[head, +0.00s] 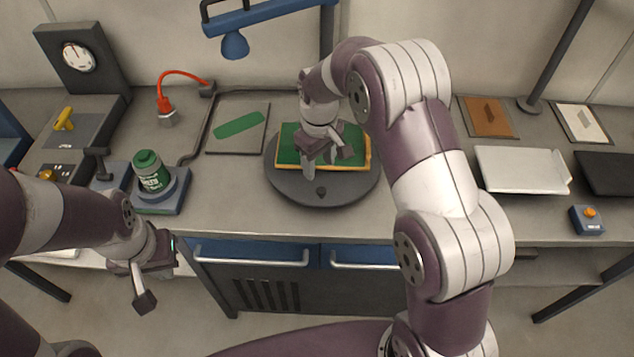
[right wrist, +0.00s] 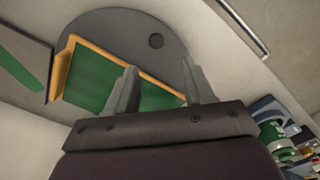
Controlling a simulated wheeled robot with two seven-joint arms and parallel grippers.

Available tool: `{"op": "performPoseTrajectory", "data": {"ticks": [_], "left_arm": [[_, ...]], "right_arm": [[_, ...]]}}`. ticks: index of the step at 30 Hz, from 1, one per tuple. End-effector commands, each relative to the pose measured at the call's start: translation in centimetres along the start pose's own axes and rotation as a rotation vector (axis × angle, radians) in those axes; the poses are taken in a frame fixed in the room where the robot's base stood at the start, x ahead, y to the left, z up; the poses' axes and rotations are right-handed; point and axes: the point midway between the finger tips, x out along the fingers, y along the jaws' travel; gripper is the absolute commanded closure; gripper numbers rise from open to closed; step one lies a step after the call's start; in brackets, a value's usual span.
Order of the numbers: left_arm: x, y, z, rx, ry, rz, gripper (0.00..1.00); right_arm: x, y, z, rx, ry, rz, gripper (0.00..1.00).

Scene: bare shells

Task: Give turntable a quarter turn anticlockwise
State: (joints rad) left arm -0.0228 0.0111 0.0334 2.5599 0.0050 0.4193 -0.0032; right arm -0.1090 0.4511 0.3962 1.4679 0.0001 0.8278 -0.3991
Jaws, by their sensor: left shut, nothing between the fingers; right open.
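The turntable (head: 290,188) is a dark grey disc on the bench, near the middle of the head view. It also shows in the right wrist view (right wrist: 120,25). A green board with a yellow-orange edge (head: 287,157) lies on it, and a small dark knob or mark (head: 321,192) is near its front rim. My right gripper (head: 328,165) is open over the turntable and board; its fingers (right wrist: 160,90) show apart with nothing between them. Whether they touch the board I cannot tell. My left gripper (head: 144,285) is shut and empty in front of the bench at left.
A green canister (head: 150,172) stands on a blue-based device left of the turntable. A grey panel with a green strip (head: 238,128) lies between them. A blue lamp (head: 235,45) hangs above. A white tray (head: 520,170) and a button box (head: 588,219) are at right.

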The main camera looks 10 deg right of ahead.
Motion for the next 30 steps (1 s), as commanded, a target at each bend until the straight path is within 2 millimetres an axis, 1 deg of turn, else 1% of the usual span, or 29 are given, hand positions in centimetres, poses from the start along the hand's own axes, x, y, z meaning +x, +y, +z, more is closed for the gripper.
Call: {"op": "performPoseTrajectory", "data": {"ticks": [1, 3, 6, 9, 12, 15, 22, 23, 24, 27, 30], "left_arm": [[-0.6, 0.0, -0.1, 0.0, 0.0, 0.0, 1.0], [-1.0, 0.0, -0.1, 0.0, 0.0, 0.0, 1.0], [-1.5, 0.0, -0.2, 0.0, 0.0, 0.0, 1.0], [-1.9, 0.0, -0.2, 0.0, 0.0, 0.0, 1.0], [-2.0, 0.0, -0.2, 0.0, 0.0, 0.0, 1.0], [-2.1, 0.0, -0.2, 0.0, 0.0, 0.0, 1.0], [-2.0, 0.0, -0.2, 0.0, 0.0, 0.0, 1.0], [-2.0, 0.0, -0.2, 0.0, 0.0, 0.0, 1.0], [-2.0, 0.0, -0.2, 0.0, 0.0, 0.0, 1.0], [-2.0, 0.0, -0.2, 0.0, 0.0, 0.0, 1.0], [-2.0, 0.0, -0.2, 0.0, 0.0, 0.0, 1.0]], "right_arm": [[1.1, 0.0, 0.2, 0.001, -0.007, -0.003, 0.47], [2.9, 0.0, 0.1, 0.001, -0.006, -0.002, 0.47], [5.3, 0.0, 0.1, 0.002, -0.003, -0.001, 0.47], [7.2, 0.0, 0.1, 0.002, -0.003, -0.001, 0.47], [8.4, 0.0, 0.0, 0.002, 0.0, 0.0, 0.47], [9.0, 0.0, 0.0, 0.002, 0.001, 0.0, 0.47], [9.1, 0.0, 0.0, 0.003, 0.001, 0.001, 0.47], [9.1, 0.0, 0.0, 0.003, 0.001, 0.001, 0.57], [9.1, 0.0, 0.0, 0.003, 0.001, 0.001, 0.7], [9.1, 0.0, 0.0, 0.003, 0.002, 0.001, 1.0], [9.1, 0.0, 0.0, 0.002, 0.002, 0.001, 1.0]]}}
